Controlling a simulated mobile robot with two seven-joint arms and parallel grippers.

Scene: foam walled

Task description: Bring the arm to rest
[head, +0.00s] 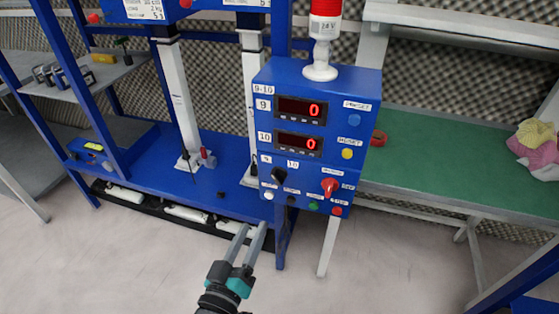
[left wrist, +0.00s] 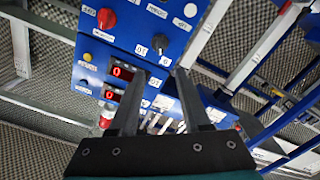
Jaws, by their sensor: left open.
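My left gripper (head: 252,228) is at the lower middle of the head view, its two grey fingers pointing up and slightly right. It is open, with a gap between the fingers and nothing held. The fingers appear just below the lower left of the blue control box (head: 316,135) in the picture; I cannot tell whether they touch anything. In the left wrist view the open fingers (left wrist: 161,75) reach toward the box's panel (left wrist: 150,25), which shows tilted with a black knob and red displays. My right gripper is not in view.
A blue frame (head: 150,160) with white actuators stands at the left. A green-topped table (head: 450,150) at the right holds a red ring (head: 378,137) and a pink and yellow cloth-like bundle (head: 535,148). The pale floor (head: 130,260) is free in front.

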